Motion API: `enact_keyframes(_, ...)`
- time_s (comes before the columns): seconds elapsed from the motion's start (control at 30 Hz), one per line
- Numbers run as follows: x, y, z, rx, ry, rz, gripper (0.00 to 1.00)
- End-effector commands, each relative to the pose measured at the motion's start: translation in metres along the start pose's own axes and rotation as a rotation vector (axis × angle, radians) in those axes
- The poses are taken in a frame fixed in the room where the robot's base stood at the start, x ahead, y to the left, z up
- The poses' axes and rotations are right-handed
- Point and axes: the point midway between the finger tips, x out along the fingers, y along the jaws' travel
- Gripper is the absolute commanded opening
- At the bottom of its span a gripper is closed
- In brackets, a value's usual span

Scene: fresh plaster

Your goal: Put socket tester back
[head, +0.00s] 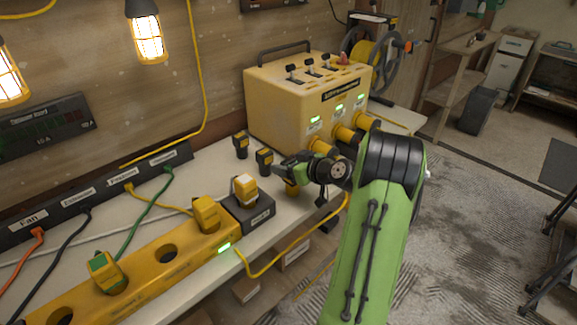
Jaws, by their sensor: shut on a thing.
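My gripper (286,170) is shut at the right end of the bench, in front of the yellow power box. A yellow piece (291,188) shows just under its fingers; I take it for the socket tester in its grip, but the fingers and wrist hide most of it. Two similar small black-and-yellow devices stand upright on the bench to the left, one farther back (240,144) and one close beside the fingertips (264,161). I cannot tell whether the nearer one touches the fingers.
The yellow power box (290,105) has plugs in its front. A yellow socket strip (150,270) with plugs and open holes runs along the bench front. A dark block (249,214) holds a yellow plug. A black labelled strip (75,210) with cables lies behind. Yellow cable (300,250) hangs over the edge.

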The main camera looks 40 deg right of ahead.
Motion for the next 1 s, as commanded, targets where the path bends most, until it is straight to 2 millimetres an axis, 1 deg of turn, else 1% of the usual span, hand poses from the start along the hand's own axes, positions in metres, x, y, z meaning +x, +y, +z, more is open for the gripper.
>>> enact_keyframes(0.07, 0.001, 0.0, 0.003, -0.001, 0.001, 0.0, 0.21)
enact_keyframes(0.1, 0.001, 0.0, 0.003, 0.0, 0.0, 0.0, 0.65)
enact_keyframes(0.27, 0.001, 0.0, 0.002, 0.0, -0.001, 0.0, 0.89)
enact_keyframes(0.5, 0.001, 0.0, 0.002, 0.0, -0.001, 0.0, 0.89)
enact_keyframes(0.6, -0.001, 0.0, -0.002, 0.001, -0.001, 0.0, 0.89)
enact_keyframes(0.67, -0.012, 0.001, -0.001, 0.003, -0.001, 0.003, 0.89)
enact_keyframes(0.77, -0.037, 0.002, -0.001, 0.004, -0.002, 0.007, 0.89)
enact_keyframes(0.8, -0.049, 0.002, -0.001, 0.003, -0.001, 0.007, 0.89)
enact_keyframes(0.9, -0.077, 0.002, -0.001, 0.003, -0.001, 0.006, 0.89)
enact_keyframes(1.0, -0.099, 0.001, -0.001, 0.002, -0.001, 0.005, 0.89)
